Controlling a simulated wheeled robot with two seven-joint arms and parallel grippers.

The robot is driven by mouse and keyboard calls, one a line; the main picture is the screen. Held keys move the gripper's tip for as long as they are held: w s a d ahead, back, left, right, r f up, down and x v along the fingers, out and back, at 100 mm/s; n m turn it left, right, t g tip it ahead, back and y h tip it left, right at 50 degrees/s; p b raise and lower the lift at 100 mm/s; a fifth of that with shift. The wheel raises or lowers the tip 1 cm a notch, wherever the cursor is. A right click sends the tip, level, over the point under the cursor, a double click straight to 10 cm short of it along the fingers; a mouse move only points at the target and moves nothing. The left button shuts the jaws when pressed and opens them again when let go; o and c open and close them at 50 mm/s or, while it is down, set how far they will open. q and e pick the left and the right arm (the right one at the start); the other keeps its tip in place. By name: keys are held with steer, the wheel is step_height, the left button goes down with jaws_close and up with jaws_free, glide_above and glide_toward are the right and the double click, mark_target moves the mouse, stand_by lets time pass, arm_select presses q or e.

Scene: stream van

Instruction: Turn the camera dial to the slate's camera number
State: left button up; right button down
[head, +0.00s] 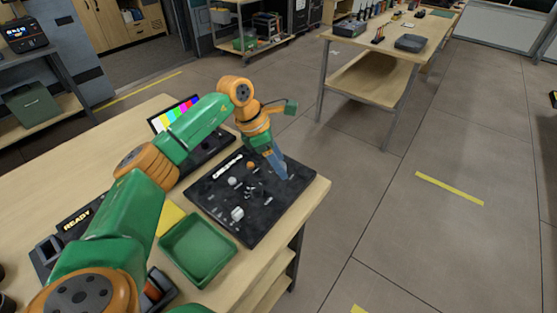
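A dark control panel (220,198) lies on the near table, with white lettering near its far left edge, too small to read surely. It carries several small pale and dark knobs or levers and an orange one. I cannot tell which is the camera dial. The fingers hide part of the panel. I cannot make out a slate with a number. My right gripper is not in view.
A green tray (198,249) sits before the panel, beside a yellow item (170,217). A screen with colour bars (174,113) stands behind, partly behind my arm. A READY sign (77,220) is at left. A second table (376,75) stands beyond open floor.

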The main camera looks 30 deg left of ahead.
arm_select(q)
steer(key=b+v, duration=0.1)
steer(key=v, duration=0.6)
